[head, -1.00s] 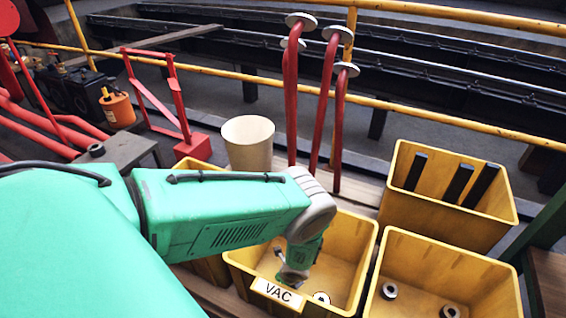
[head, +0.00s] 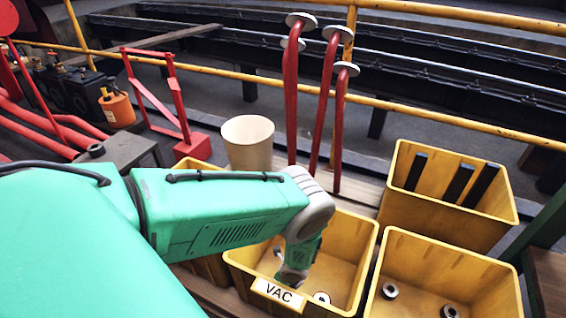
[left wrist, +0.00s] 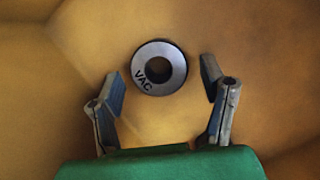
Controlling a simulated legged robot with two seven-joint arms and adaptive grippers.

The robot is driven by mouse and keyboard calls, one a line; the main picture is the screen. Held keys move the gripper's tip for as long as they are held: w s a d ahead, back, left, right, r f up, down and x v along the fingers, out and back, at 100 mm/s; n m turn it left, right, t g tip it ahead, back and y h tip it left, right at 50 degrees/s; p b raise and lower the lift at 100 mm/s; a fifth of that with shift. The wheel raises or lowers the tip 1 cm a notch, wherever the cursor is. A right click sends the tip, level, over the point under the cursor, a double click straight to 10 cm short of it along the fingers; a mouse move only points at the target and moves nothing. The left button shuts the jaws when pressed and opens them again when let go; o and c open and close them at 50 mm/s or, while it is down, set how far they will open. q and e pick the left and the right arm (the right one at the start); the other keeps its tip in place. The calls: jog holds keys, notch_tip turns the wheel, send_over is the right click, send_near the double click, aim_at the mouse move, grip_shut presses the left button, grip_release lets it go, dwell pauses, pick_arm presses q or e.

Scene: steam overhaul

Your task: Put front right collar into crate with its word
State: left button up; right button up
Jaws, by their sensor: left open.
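A dark-rimmed steel collar (left wrist: 159,68) with the word VAC on its face lies flat on the crate floor in the left wrist view. My left gripper (left wrist: 163,85) is open, with its fingers apart on either side of the collar and not touching it. In the head view my left gripper (head: 292,278) is inside the yellow crate (head: 360,232) labelled VAC (head: 278,292). A collar (head: 321,297) shows on that crate's floor beside the gripper. The fingertips are partly hidden in the head view. My right gripper is not in view.
A yellow crate (head: 440,243) at right holds two collars (head: 389,291). Another yellow crate (head: 470,219) behind holds dark bars (head: 459,183). A cream bucket (head: 248,150) and red levers (head: 322,105) stand behind. Another collar (head: 96,150) sits on a grey bench at left.

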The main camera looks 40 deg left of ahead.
pick_arm(q)
jog(key=p+v, duration=0.3)
jog(key=v, duration=0.3)
jog(key=shift+w+a+r, duration=0.1)
jog(key=shift+a+r, duration=0.05)
jog(key=shift+r, duration=0.05)
jog(key=p+v, duration=0.1)
jog(key=v, duration=0.4)
jog(key=shift+f+p, duration=0.1)
jog(key=shift+p, duration=0.2)
jog(key=shift+f, duration=0.1)
